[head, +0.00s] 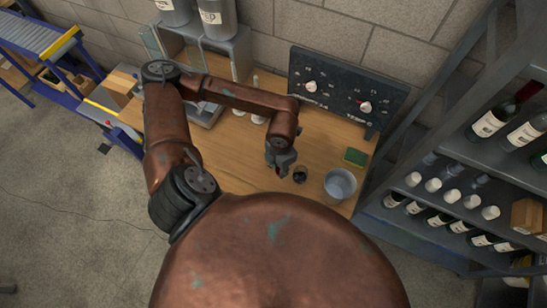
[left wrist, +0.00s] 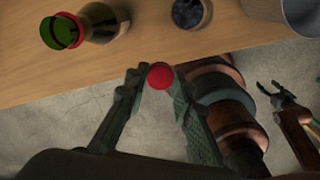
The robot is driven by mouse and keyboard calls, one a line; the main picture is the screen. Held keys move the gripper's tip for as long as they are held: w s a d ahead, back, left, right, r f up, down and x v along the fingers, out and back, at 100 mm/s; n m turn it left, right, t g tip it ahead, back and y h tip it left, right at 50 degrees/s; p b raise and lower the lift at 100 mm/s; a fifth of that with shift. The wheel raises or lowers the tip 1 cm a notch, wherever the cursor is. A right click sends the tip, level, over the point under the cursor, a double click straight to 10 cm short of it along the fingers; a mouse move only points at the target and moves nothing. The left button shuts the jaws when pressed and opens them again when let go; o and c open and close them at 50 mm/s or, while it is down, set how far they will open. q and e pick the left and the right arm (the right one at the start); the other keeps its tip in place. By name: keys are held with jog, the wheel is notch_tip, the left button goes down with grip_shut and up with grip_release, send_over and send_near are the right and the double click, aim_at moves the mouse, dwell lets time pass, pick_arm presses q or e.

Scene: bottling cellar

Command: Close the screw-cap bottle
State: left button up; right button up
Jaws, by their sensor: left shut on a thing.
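My left gripper (left wrist: 160,88) is shut on a small round red cap (left wrist: 160,75), held between its fingertips over the table's front edge. The gripper also shows in the head view (head: 279,170), pointing down. A green bottle (left wrist: 103,22) with a red band by its green top end stands on the table, at the upper left of the left wrist view. The cap is apart from it. In the head view I cannot make out the bottle, which seems hidden by my left arm. My right gripper (left wrist: 273,88) shows at the right of the left wrist view, fingers apart, seemingly empty.
A small cup with dark contents (head: 300,174) stands beside the gripper, then a metal bucket (head: 340,184) and a green and yellow sponge (head: 355,157). A dark panel with two dials (head: 345,90) stands behind. A bottle rack (head: 450,180) is at the right.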

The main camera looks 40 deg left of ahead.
pick_arm(q)
jog(key=w+d+r+m+b, duration=0.1)
jog(key=w+m, duration=0.4)
jog(key=m, duration=1.1)
jog(key=w+d+r+m+b, duration=0.2)
jog(key=r+m, duration=0.4)
jog(key=m, duration=1)
jog(key=w+d, duration=0.1)
jog(key=w, duration=0.1)
jog(key=shift+w+m, duration=0.4)
pick_arm(e)
jog(key=f, duration=0.3)
jog(key=shift+s+a+f, duration=0.15)
jog(key=shift+s+f, duration=0.05)
